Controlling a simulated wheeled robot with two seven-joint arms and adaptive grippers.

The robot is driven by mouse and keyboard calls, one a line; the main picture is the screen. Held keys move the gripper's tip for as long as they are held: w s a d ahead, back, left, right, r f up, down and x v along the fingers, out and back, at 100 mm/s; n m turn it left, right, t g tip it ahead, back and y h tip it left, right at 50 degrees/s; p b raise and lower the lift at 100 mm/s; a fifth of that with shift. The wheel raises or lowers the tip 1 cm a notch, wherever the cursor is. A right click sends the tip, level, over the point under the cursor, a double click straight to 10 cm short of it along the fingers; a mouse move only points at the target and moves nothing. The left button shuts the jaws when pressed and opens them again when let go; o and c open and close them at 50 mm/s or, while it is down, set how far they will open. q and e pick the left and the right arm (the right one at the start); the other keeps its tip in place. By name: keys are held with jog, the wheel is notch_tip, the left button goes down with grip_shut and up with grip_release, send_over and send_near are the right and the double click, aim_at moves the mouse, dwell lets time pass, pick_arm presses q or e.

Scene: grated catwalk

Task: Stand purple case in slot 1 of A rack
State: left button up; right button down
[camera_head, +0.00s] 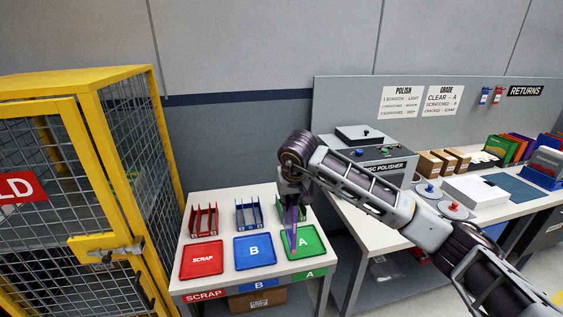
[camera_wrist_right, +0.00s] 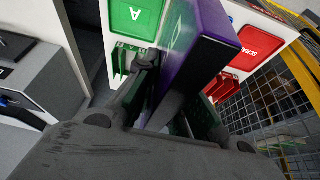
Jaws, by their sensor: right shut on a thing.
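My right gripper (camera_head: 290,194) is shut on the purple case (camera_head: 290,225), above the front of the green A rack (camera_head: 307,218). The case hangs down on edge from the fingers, in front of the left side of the A rack and over the green A tray (camera_head: 312,246). In the right wrist view the purple case (camera_wrist_right: 207,55) stands out beyond my gripper (camera_wrist_right: 160,92). Part of the A rack (camera_wrist_right: 125,60) shows beside it; the slots are mostly hidden by the gripper and case. I cannot tell whether the case touches the rack. My left gripper is not in view.
The blue B rack (camera_head: 248,213) and red scrap rack (camera_head: 204,220) stand to the left on the white table, behind the blue B tray (camera_head: 255,251) and red scrap tray (camera_head: 202,259). A yellow cage (camera_head: 112,200) is at left. The disc polisher (camera_head: 368,150) bench is at right.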

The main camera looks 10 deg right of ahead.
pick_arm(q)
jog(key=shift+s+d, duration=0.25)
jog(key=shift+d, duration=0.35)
pick_arm(e)
jog(key=d+f, duration=0.3)
jog(key=d, duration=0.1)
jog(key=shift+w+f, duration=0.4)
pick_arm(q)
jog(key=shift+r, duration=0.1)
pick_arm(e)
jog(key=shift+r, duration=0.1)
